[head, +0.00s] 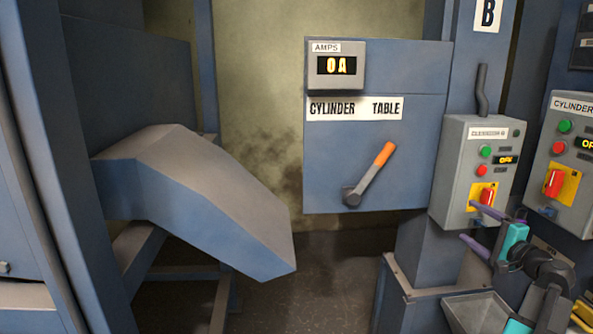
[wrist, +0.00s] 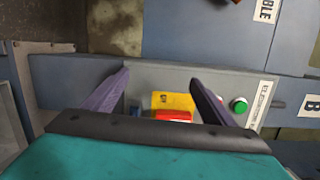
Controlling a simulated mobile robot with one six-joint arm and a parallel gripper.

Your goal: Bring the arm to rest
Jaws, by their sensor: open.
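My gripper (head: 468,222) is at the right of the head view, in front of the lower part of a grey control box. Its two purple fingers are spread, with nothing held between them. In the wrist view my gripper (wrist: 160,78) has its fingers on either side of the box's red rotary switch (wrist: 172,115), which is partly hidden by the gripper body. The fingers look apart from the switch; the exact gap cannot be told. My arm is folded at the lower right of the head view.
The grey control box (head: 457,170) hangs on a blue column. A second box (head: 576,135) stands to its right. The blue cylinder table panel (head: 330,150) has an orange-handled lever (head: 375,165). A blue chute (head: 200,200) slopes at left. Floor shows between chute and column.

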